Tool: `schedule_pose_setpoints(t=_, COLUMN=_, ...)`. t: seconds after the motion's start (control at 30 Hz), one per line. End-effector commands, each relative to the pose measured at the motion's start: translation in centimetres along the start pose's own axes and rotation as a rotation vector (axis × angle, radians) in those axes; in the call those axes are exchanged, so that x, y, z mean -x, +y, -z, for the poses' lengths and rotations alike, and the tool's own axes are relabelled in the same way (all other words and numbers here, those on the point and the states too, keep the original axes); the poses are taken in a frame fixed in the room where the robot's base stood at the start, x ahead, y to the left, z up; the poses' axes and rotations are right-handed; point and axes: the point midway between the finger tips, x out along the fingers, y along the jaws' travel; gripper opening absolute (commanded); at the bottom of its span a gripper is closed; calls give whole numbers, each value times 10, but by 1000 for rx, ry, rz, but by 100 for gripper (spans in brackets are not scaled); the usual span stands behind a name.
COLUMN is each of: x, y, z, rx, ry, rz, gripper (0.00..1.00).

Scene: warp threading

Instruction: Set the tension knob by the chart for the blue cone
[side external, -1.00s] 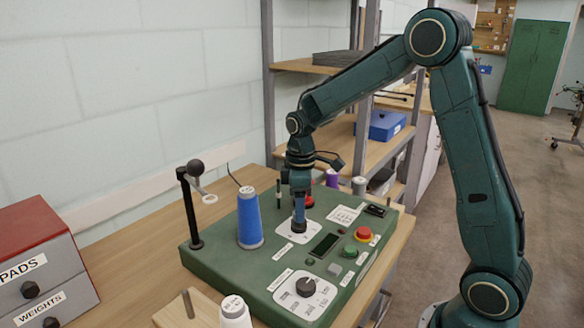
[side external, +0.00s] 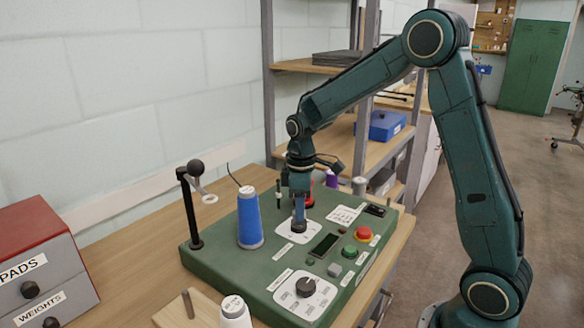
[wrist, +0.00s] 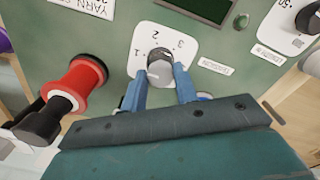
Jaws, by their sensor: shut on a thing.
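The blue cone (side external: 249,216) stands upright on the green machine panel, left of my gripper (side external: 299,222) in the side view. My gripper points down at a dark knob on a white dial plate (side external: 286,234). In the wrist view, my gripper (wrist: 161,76) has its two blue fingers shut on the sides of the knob (wrist: 160,64). The plate bears the numbers 1, 2 and 3. The knob's pointer direction is not clear.
A second dial (side external: 306,286) sits at the panel's near side. A red button (side external: 364,234), green button (side external: 349,251) and dark display (side external: 325,243) lie right of my gripper. A red spool (wrist: 75,82) stands beside the fingers. A black post (side external: 190,210) rises at the left.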

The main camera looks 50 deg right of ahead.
Motion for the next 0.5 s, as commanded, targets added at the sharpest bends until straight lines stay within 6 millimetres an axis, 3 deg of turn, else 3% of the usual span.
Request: schedule_pose_setpoints(t=0.5, x=1, y=-1, z=1, rx=-317, ry=2, rz=0, gripper=7)
